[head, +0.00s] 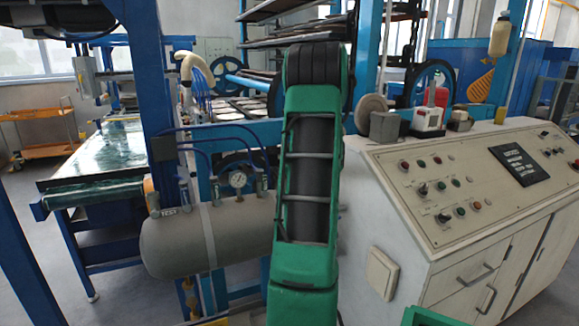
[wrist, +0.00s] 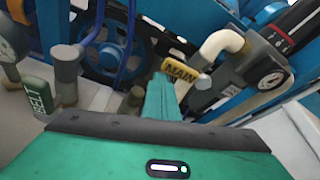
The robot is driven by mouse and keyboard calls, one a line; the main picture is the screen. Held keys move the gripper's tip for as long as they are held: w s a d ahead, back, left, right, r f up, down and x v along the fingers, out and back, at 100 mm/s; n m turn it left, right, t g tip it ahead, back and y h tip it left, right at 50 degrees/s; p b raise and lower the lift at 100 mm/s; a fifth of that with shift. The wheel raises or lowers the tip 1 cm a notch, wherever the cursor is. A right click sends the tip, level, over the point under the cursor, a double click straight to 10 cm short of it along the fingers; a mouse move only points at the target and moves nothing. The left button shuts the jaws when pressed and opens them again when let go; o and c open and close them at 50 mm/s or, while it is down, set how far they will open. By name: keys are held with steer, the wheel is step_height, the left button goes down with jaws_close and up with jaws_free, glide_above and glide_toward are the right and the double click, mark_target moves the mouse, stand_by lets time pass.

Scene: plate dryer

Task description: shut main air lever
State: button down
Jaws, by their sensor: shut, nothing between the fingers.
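The main air lever (wrist: 181,73) shows in the wrist view as a yellow handle marked MAIN, near the middle, beside a grey fitting. My gripper (wrist: 161,88) is shut and empty, its green fingers pointing up the picture. The fingertips are just left of the yellow handle; I cannot tell whether they touch it. A green handle marked BELT (wrist: 38,97) is farther left on another grey fitting. In the head view my green arm stands upright in the middle and hides my gripper and the main lever.
A grey air tank (head: 220,235) with a pressure gauge (head: 238,180) and blue hoses lies left of my arm. A beige control console (head: 470,190) stands close on the right. A gauge (wrist: 272,80) and a pale hose (wrist: 215,45) sit right of the lever.

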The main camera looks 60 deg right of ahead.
steer(key=shift+r, duration=0.3)
steer(key=v, duration=1)
steer(key=shift+s+a, duration=0.2)
steer(key=shift+a, duration=0.1)
steer(key=shift+f, duration=0.15)
